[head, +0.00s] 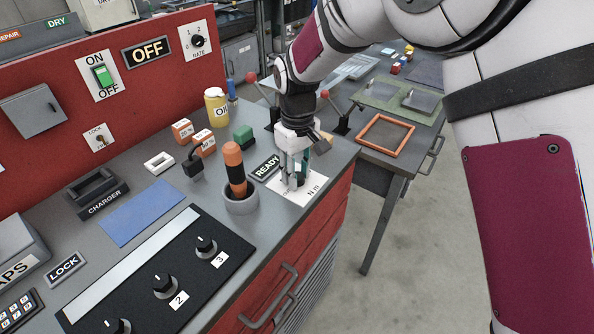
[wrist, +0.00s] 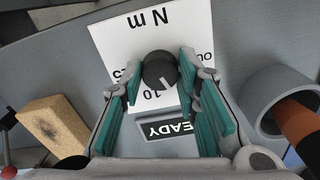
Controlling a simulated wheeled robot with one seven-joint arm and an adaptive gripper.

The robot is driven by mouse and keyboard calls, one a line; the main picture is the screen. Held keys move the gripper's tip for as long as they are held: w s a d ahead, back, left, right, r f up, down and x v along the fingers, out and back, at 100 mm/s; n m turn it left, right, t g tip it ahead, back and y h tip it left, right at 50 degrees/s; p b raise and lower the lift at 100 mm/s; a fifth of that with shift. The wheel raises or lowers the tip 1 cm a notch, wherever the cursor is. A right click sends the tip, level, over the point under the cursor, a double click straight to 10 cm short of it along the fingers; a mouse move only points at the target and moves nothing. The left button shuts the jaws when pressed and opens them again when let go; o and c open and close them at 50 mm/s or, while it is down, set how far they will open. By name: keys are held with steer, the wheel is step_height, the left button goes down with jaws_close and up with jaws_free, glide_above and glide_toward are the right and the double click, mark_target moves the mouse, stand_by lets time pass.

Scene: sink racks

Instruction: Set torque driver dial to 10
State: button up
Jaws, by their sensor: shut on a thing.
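The dial is a dark round knob (wrist: 159,70) with a pale pointer line, on a white plate (head: 318,186) marked "N m"; the plate also shows in the wrist view (wrist: 112,40). In the wrist view the pointer aims down and slightly right, and the printed "10" (wrist: 152,95) lies just below the knob, a little left of the line. My gripper (head: 294,178) points down over the plate. Its teal-padded fingers (wrist: 160,82) are shut on the dial from both sides. In the head view the fingers mostly hide the knob.
An orange-and-black handle (head: 235,168) stands in a grey cup (head: 242,203) left of my gripper. A READY sign (head: 264,167) lies beside the plate. A tan block (wrist: 53,125) is close by. The bench's front edge is near the plate.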

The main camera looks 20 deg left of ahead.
steer(key=m+p, duration=0.1)
steer(key=m, duration=0.4)
steer(key=shift+m, duration=0.3)
steer(key=shift+m+p, duration=0.75)
steer(key=shift+m, duration=1.35)
steer(key=o, duration=1.2)
steer(key=shift+c, duration=0.2)
step_height(320, 180, up, 12)
